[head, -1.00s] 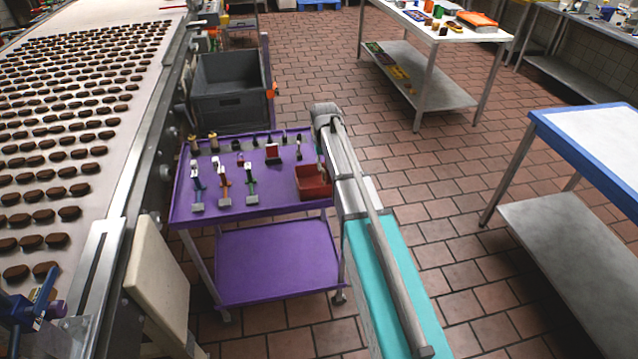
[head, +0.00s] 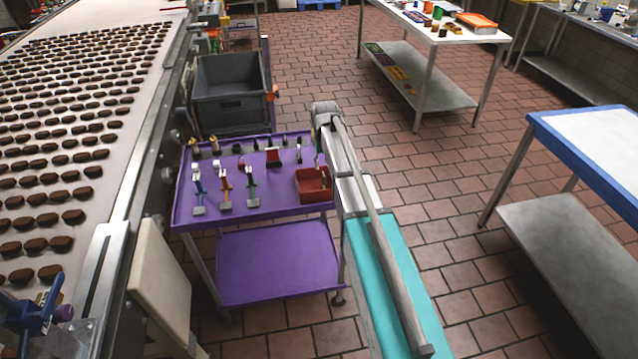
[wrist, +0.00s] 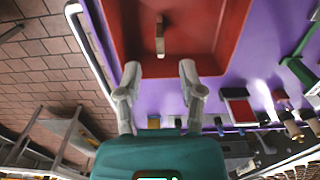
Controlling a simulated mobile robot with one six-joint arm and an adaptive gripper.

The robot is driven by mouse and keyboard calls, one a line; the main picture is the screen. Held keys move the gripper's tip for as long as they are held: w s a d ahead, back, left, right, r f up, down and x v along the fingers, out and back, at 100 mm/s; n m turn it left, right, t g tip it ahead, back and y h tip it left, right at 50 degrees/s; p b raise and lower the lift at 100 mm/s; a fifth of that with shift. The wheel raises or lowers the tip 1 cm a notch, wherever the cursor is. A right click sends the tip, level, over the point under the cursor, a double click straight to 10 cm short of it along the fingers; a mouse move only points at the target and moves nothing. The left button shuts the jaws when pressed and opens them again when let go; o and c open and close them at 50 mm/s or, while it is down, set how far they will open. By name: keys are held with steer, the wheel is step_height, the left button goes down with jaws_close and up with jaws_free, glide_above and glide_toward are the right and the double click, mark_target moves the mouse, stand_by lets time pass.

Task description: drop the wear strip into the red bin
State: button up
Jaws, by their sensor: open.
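The red bin (head: 312,185) sits at the right front corner of the purple cart top. It fills the upper part of the wrist view, where its rim (wrist: 160,68) lies just past my fingertips. A small tan strip (wrist: 159,38), which looks like the wear strip, shows within the bin's outline, apart from my fingers; it seems to lie inside. My gripper (wrist: 160,72) is open, its two grey fingers spread with nothing between them. In the head view my gripper is mostly hidden by my arm, beside the bin's back right edge.
The purple cart (head: 280,207) also carries several tools and small parts to the left of the bin. A grey crate (head: 232,103) stands behind it. The conveyor (head: 125,190) runs along the left. Tiled floor is open on the right, before a blue-edged table (head: 575,140).

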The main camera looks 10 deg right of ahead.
step_height(320, 180, up, 4)
steer(key=p, duration=0.3)
steer(key=s+r+p, duration=1.7)
steer(key=s, duration=0.2)
steer(key=shift+s, duration=0.25)
stand_by(0.8)
steer(key=s+a+f+b, duration=0.1)
steer(key=s+f+b, duration=0.2)
steer(key=f+b, duration=0.4)
steer(key=s+a+f+b, duration=0.1)
steer(key=s+f+b, duration=0.2)
steer(key=f+b, duration=0.4)
steer(key=shift+s, duration=0.4)
